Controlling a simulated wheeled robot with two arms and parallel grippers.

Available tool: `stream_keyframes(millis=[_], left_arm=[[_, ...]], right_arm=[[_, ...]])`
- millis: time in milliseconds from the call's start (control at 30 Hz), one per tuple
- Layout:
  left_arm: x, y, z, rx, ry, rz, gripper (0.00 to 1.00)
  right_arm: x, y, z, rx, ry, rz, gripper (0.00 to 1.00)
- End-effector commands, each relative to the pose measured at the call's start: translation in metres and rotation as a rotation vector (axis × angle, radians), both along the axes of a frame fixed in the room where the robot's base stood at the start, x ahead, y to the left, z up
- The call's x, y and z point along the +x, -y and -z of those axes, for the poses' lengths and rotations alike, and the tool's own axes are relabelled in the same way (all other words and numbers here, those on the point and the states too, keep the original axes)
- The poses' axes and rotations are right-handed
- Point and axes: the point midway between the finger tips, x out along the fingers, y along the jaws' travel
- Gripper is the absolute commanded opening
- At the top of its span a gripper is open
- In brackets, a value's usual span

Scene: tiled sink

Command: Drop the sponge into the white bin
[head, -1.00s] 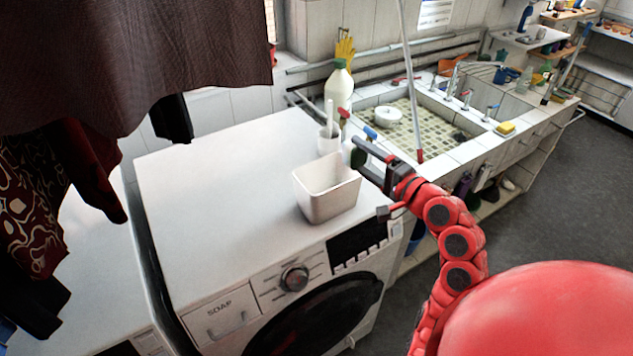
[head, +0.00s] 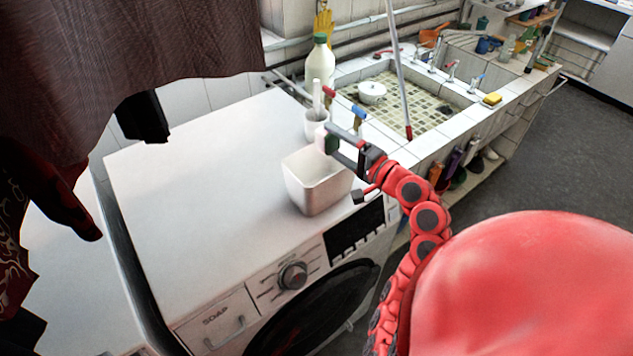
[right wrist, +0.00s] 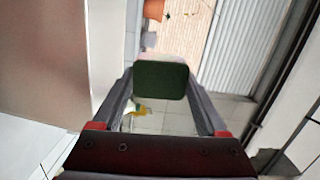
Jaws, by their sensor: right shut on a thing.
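The white bin (head: 306,194) is an open, tapered box standing upright on top of the washing machine, near its right side. My right gripper (head: 333,144) is shut on a small sponge with a dark green face (head: 332,146) and a paler side. It holds the sponge up around the bin's back rim; the exact height above the rim is hard to tell. In the right wrist view the sponge (right wrist: 161,80) shows its dark green face between the two fingers. My left gripper is not in view.
A white cup with a brush (head: 314,122) and a white bottle (head: 320,62) stand behind the bin. The washing machine top (head: 200,180) is clear left of the bin. Dark cloth (head: 130,70) hangs at upper left.

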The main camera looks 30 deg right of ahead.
Motion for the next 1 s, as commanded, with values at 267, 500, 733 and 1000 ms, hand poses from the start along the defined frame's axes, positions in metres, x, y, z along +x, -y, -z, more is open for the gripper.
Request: stream_keyframes(millis=[267, 500, 733, 1000], left_arm=[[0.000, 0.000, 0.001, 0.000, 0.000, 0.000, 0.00], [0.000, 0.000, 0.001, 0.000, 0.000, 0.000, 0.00], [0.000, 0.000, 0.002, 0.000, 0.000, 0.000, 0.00], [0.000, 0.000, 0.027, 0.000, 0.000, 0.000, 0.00]], right_arm=[[0.000, 0.000, 0.003, -0.001, 0.001, 0.001, 0.00], [0.000, 0.000, 0.003, -0.001, 0.001, 0.001, 1.00], [-0.001, 0.001, 0.003, -0.001, 0.001, 0.002, 1.00], [-0.041, 0.013, 0.009, -0.005, 0.002, 0.011, 1.00]])
